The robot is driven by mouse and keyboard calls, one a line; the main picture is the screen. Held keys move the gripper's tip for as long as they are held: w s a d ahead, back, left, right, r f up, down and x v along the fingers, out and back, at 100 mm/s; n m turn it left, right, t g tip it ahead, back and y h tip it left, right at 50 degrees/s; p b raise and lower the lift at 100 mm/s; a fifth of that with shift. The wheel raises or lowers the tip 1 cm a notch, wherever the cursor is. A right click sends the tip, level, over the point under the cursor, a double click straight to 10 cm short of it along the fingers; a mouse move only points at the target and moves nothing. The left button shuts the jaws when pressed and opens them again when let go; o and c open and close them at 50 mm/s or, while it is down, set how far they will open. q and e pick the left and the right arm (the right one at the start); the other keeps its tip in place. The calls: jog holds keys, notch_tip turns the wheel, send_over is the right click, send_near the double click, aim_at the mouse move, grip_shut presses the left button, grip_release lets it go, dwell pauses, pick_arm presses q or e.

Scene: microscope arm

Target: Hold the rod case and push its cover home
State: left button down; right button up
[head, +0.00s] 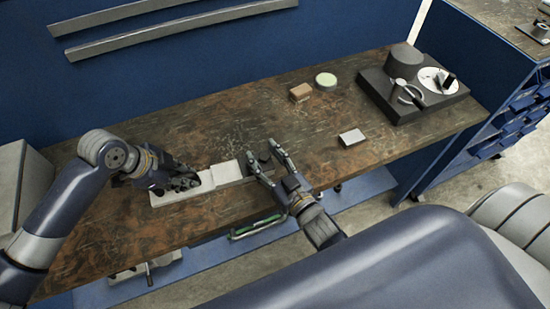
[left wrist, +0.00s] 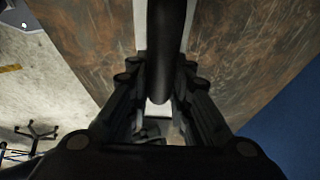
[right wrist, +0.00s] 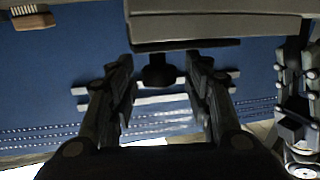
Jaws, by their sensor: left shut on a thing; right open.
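The long, light grey rod case (head: 168,197) lies along the front of the workbench in the head view. My left gripper (head: 188,182) is shut on it near its left part. In the left wrist view a dark bar (left wrist: 160,50) runs between the fingers, with pale case surface behind. A grey section, apparently the cover (head: 226,172), sits at the case's right part; whether a gap remains is unclear. My right gripper (head: 261,150) is open at the right end. In the right wrist view its fingers stand either side of a dark knob (right wrist: 158,72), apart from it.
A small metal box (head: 352,137), a brown block (head: 300,92) and a round pale tin (head: 326,80) stand on the bench (head: 300,140) to the right and behind. A dark instrument (head: 390,80) fills the back right. A green-handled item (head: 255,226) is below the front edge.

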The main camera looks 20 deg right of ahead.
jog(key=s+d, duration=0.2)
jog(key=s, duration=0.9)
jog(key=shift+s, duration=0.2)
pick_arm(q)
jog(key=c, duration=1.4)
grip_release()
jog(key=shift+o, duration=0.2)
